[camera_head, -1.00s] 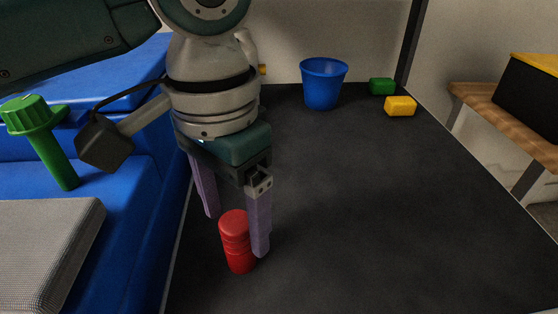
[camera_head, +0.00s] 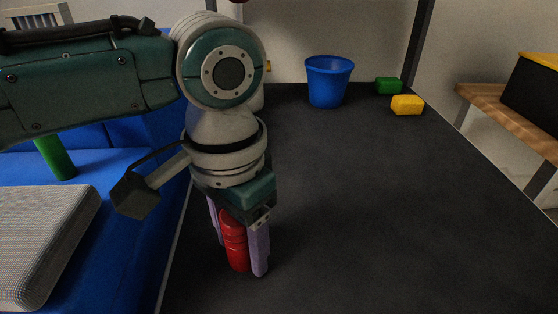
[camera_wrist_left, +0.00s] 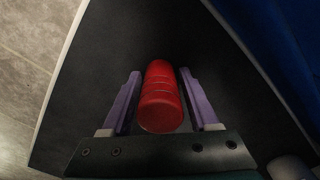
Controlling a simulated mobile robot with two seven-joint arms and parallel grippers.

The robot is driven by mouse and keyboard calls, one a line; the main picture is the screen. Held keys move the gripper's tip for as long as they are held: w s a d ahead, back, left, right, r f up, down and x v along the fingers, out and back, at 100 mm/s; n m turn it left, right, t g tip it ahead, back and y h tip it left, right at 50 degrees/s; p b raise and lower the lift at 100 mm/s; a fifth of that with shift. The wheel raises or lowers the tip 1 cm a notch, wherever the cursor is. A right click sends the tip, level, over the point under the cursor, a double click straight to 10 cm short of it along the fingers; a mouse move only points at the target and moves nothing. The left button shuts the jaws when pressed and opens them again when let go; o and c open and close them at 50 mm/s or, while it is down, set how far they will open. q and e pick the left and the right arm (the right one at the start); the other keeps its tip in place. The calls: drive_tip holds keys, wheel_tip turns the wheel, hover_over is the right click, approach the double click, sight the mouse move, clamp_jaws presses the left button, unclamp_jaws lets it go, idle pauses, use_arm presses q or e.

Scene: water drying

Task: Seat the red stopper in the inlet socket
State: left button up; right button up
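The red stopper (camera_head: 235,243) stands upright on the black tabletop (camera_head: 400,210), near its left edge. My left gripper (camera_head: 240,258) points down over it, with its purple fingers on either side of the stopper. In the left wrist view the red stopper (camera_wrist_left: 161,98) lies between the fingers of the left gripper (camera_wrist_left: 160,74), with a narrow dark gap showing on each side. The gripper is open around the stopper. I cannot make out the inlet socket in these views. My right gripper is not in view.
A blue bucket (camera_head: 328,82), a green block (camera_head: 389,86) and a yellow block (camera_head: 407,105) stand at the back. The table's middle is clear.

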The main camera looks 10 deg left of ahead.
use_arm(q)
clamp_jaws()
drive_tip(key=shift+r, duration=0.15)
idle(0.4)
drive_tip(key=s+a+r+n+p, duration=0.2)
drive_tip(key=r+p, duration=1.8)
drive_tip(key=r, duration=0.7)
drive_tip(key=s+a+r+n+p, duration=0.2)
drive_tip(key=s+r+p, duration=0.1)
drive_tip(key=r+p, duration=1.7)
drive_tip(key=s+a+r+n+p, duration=0.1)
drive_tip(key=s+a+r+p, duration=0.1)
drive_tip(key=r+p, duration=1.9)
wheel_tip(320, 180, up, 14)
drive_tip(key=shift+s+a+f+n, duration=0.25)
drive_tip(key=shift+s+a+n, duration=0.15)
drive_tip(key=shift+s, duration=0.15)
